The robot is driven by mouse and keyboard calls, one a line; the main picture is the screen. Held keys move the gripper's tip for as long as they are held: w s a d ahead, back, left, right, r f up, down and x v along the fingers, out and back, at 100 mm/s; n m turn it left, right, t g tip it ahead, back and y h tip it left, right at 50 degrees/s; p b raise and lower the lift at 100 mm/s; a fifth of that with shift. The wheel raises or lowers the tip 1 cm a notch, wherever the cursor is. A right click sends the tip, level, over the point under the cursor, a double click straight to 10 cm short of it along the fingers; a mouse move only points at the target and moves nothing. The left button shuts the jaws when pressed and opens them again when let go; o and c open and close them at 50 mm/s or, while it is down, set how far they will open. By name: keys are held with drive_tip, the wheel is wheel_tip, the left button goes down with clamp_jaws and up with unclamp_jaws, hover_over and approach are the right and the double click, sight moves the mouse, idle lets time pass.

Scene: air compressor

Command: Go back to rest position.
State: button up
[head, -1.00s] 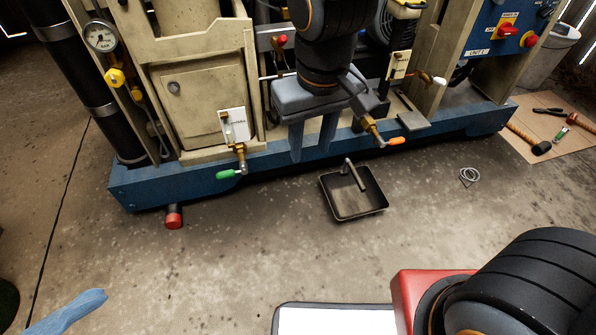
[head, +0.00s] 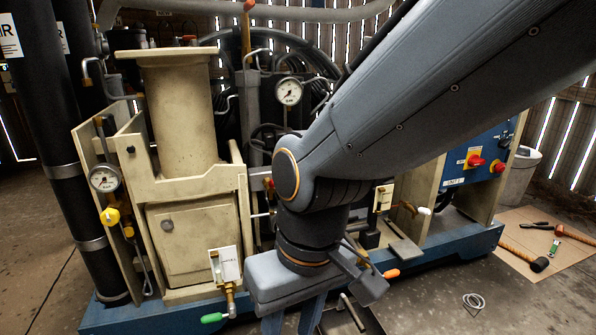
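My gripper (head: 292,318) hangs in front of the compressor, with its two fingers pointing down and spread apart. Nothing shows between the visible parts of the fingers; the fingertips are cut off by the lower edge of the picture. My arm comes in from the upper right and covers the middle of the compressor. The compressor's blue base (head: 135,318) runs behind and below the gripper. A valve with a green handle (head: 214,318) is to the gripper's left. An orange-tipped handle (head: 391,273) is just to its right.
A black tray (head: 343,322) lies on the floor near the gripper, partly cut off. A mat (head: 520,261) with tools is at far right. Pressure gauges (head: 104,178) and a yellow-handled valve (head: 110,217) stand at left.

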idle(0.9)
drive_tip(key=d+r+m+p, duration=0.3)
drive_tip(key=d+r+p, duration=0.7)
drive_tip(key=r+p, duration=0.3)
drive_tip(key=d+r+m+h+p, duration=0.1)
drive_tip(key=d+r+m+p, duration=0.2)
drive_tip(key=d+r+p, duration=0.7)
wheel_tip(320, 180, up, 3)
drive_tip(key=p, duration=1)
drive_tip(key=shift+s+d+r+h, duration=0.15)
drive_tip(key=shift+d+h, duration=0.15)
drive_tip(key=shift+d, duration=0.05)
drive_tip(key=shift+d, duration=0.1)
drive_tip(key=shift+c, duration=0.5)
